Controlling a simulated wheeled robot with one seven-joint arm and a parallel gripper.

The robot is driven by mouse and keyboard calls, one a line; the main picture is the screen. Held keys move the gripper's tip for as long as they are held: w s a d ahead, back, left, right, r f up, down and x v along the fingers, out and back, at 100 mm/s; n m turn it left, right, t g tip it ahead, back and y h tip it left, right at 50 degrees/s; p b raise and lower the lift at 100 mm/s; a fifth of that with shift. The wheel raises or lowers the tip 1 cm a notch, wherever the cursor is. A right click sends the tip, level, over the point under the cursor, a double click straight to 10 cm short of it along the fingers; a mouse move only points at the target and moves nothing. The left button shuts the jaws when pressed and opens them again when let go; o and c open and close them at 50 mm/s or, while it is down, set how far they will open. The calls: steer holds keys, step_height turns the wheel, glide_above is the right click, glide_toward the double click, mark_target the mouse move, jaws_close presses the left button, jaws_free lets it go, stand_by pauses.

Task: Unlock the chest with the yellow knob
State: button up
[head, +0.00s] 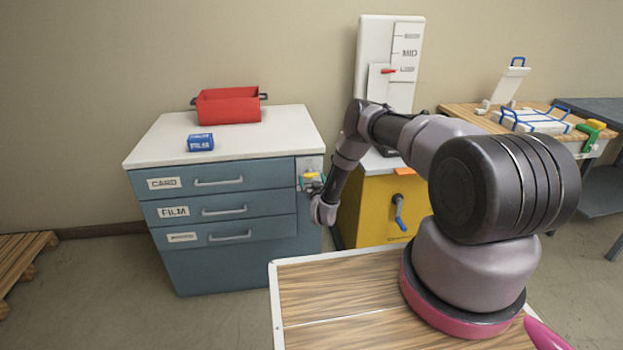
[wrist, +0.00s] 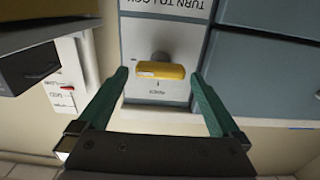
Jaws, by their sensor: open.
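The blue chest (head: 225,255) has a white top and several labelled drawers, all flush with its front. The yellow knob (head: 311,175) is on a pale panel at the upper right of the chest's front. In the wrist view the yellow knob (wrist: 161,70) is a bar lying crosswise on a grey stem, below upside-down lettering that reads "TURN TO". My gripper (wrist: 159,74) is open, with one green finger on each side of the knob and a gap visible at both sides. In the head view my gripper (head: 313,186) is at the panel, partly hidden by my wrist.
A red bin (head: 228,106) and a blue FILM box (head: 200,142) stand on the chest's top. Open floor lies in front of the chest. A wooden pallet (head: 20,258) lies far left.

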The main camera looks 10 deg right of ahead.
steer(key=shift+w, duration=0.75)
steer(key=c, duration=1.2)
